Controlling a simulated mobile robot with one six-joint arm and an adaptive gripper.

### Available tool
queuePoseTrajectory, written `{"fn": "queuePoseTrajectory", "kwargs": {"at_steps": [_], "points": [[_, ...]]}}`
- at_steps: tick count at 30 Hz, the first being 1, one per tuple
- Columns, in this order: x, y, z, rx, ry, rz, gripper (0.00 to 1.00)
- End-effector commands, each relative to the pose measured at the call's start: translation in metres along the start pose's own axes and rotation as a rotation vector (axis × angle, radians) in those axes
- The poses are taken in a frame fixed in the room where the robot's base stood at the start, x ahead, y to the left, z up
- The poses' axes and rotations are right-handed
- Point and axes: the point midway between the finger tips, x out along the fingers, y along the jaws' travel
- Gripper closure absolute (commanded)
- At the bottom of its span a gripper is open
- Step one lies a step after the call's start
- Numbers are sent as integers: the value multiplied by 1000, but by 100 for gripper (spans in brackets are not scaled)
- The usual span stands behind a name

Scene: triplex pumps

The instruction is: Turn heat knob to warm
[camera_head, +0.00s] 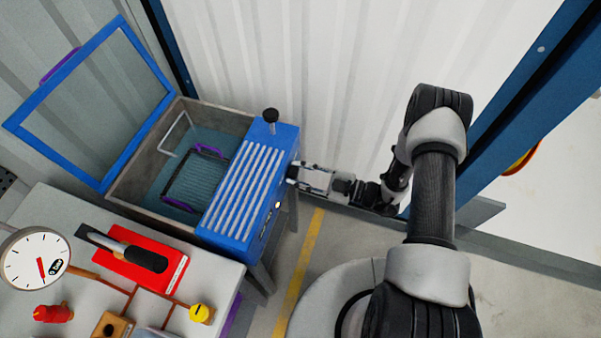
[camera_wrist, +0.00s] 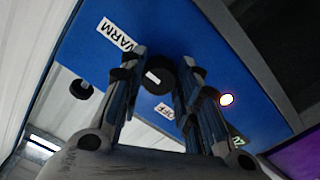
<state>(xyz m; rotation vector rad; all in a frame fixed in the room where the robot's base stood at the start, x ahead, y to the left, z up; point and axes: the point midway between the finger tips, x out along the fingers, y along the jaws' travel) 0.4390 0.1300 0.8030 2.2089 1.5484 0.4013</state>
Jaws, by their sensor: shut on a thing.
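The heat knob (camera_wrist: 161,76) is black and round with a white mark on its face, in the middle of the wrist view. It sits on the blue side panel (camera_wrist: 215,62). A WARM label (camera_wrist: 118,34) lies to its upper left and an OFF label (camera_wrist: 166,112) just below it. The white mark sits left of the knob's centre. My gripper (camera_head: 292,172) is shut on the knob, with one finger on each side.
A lit indicator (camera_wrist: 227,99) glows on the panel, right of the knob. The unit's tank holds a basket (camera_head: 196,178), and its framed lid (camera_head: 98,88) stands open. A black-topped post (camera_head: 270,115) rises from the unit. A corrugated wall (camera_head: 320,65) is close behind my gripper.

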Motion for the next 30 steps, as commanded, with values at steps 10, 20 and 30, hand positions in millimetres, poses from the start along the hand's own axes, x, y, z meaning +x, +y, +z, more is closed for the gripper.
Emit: {"fn": "queuePoseTrajectory", "kwargs": {"at_steps": [10, 20, 30], "points": [[0, 0, 0, 0, 0, 0, 52], [0, 0, 0, -1, 0, 1, 49], [-48, 2, 1, -1, -4, 7, 49]]}}
